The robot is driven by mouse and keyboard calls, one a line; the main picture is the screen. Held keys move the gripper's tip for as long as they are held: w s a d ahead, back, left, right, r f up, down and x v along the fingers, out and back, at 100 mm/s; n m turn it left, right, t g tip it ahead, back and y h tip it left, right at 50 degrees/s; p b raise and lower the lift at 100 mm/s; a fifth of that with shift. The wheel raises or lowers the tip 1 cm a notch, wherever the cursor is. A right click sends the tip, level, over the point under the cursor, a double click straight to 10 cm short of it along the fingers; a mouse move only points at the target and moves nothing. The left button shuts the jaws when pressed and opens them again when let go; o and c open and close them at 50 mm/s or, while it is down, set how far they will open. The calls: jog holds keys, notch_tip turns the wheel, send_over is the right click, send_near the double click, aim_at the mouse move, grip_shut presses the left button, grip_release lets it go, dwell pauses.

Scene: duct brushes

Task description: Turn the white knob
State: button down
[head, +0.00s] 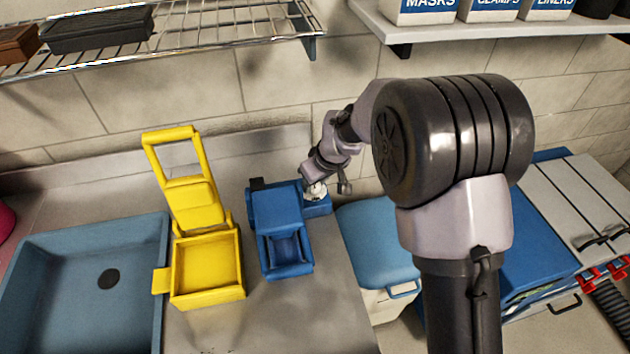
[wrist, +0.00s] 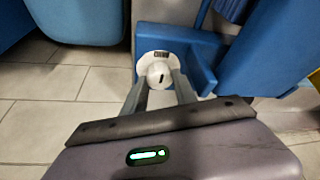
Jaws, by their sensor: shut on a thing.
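The white knob (wrist: 159,74) shows in the wrist view, on a white round plate on the side of a blue device (wrist: 205,62). A dark slot-like mark is on its face. My gripper (wrist: 160,80) has one finger on each side of the knob and is shut on it. In the head view my gripper (head: 316,190) is at the right side of the blue device (head: 276,212), on the counter's right part. There the knob is mostly hidden by my gripper and only a little white shows.
A yellow open-topped box (head: 207,268) with a raised handle stands left of the blue device. A blue sink (head: 60,290) is at the far left. A blue-lidded bin (head: 376,240) stands right of the counter. A wire shelf (head: 190,40) hangs above.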

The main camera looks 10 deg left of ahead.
jog(key=c, duration=1)
grip_release()
